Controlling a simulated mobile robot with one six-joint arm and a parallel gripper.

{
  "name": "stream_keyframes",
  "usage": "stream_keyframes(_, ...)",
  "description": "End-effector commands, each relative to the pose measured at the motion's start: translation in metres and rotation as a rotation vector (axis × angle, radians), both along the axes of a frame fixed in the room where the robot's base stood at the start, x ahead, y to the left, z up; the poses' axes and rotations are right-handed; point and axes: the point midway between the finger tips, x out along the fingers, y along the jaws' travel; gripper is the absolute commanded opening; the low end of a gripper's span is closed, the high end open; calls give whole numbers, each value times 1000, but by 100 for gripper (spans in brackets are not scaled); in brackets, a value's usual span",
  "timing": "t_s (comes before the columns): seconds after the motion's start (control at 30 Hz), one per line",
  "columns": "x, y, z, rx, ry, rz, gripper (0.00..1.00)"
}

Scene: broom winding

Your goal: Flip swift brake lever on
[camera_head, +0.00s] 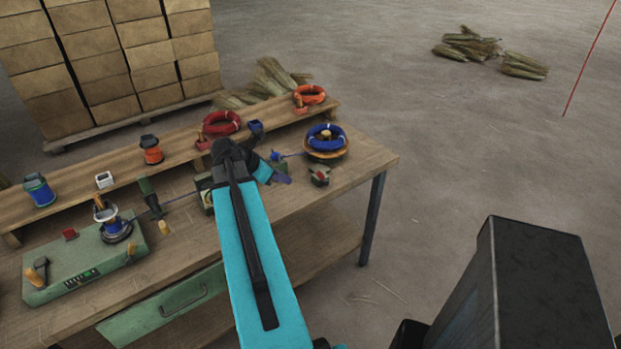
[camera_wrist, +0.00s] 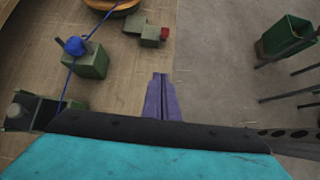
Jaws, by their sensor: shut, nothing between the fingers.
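The swift (camera_head: 326,152) is a round wood-coloured base with a blue coil on it, at the right end of the bench. Its edge also shows at the top of the wrist view (camera_wrist: 112,5). Beside it is a small green block with a red tip (camera_head: 320,176), which appears to be the brake lever; it also shows in the wrist view (camera_wrist: 150,33). Its lever position is too small to tell. My gripper (camera_head: 284,178) has purple fingers, shut and empty. In the wrist view the fingers (camera_wrist: 161,78) point toward the block, apart from it.
A green block with a blue ball (camera_wrist: 90,60) and a blue cord lie left of my fingers. The raised shelf (camera_head: 180,157) holds red and orange coils and spools. A green winding machine (camera_head: 80,265) stands at the left. Open floor lies right of the bench.

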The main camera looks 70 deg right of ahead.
Motion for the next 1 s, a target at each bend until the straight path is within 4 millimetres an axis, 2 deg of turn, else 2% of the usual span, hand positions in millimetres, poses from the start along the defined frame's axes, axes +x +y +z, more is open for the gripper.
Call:
stream_keyframes(0.47, -14, -15, -10, 1, 1, -16, 0)
stream_keyframes(1.0, -37, -51, -53, 1, 1, -18, 0)
